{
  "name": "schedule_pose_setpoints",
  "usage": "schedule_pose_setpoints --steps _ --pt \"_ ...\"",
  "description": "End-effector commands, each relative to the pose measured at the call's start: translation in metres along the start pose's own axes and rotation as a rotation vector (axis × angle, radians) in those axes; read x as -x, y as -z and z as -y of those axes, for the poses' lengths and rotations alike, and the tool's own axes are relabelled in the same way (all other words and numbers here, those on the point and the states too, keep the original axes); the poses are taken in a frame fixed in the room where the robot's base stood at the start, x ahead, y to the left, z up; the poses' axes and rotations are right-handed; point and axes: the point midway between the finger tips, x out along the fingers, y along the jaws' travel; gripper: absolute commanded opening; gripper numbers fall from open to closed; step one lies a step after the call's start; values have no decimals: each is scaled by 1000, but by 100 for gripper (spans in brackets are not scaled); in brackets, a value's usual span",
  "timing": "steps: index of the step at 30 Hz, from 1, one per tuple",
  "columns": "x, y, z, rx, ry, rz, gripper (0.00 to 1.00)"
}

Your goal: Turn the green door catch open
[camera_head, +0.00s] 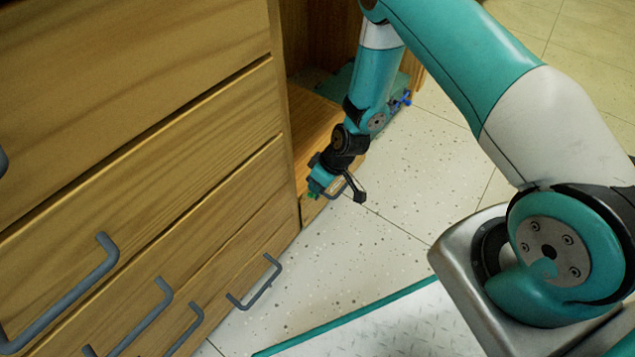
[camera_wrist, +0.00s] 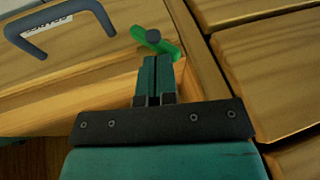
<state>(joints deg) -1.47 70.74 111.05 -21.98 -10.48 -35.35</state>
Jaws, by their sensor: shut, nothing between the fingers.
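In the head view, my gripper (camera_head: 318,188) is low at the cabinet's corner, and only a small green bit of the catch (camera_head: 313,195) shows.
Wooden drawers (camera_head: 150,150) with grey handles fill the left of the head view. An open shelf space (camera_head: 310,110) lies behind my arm, with blue-green items (camera_head: 400,100) beside it.

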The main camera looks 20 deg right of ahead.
Motion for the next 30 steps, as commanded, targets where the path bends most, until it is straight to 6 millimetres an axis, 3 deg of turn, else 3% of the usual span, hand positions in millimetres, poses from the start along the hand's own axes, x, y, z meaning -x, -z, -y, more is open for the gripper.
schedule_pose_setpoints --steps 17,30 --pt "1 3 10 61 -167 20 0" --pt "-6 1 19 54 -162 19 0"
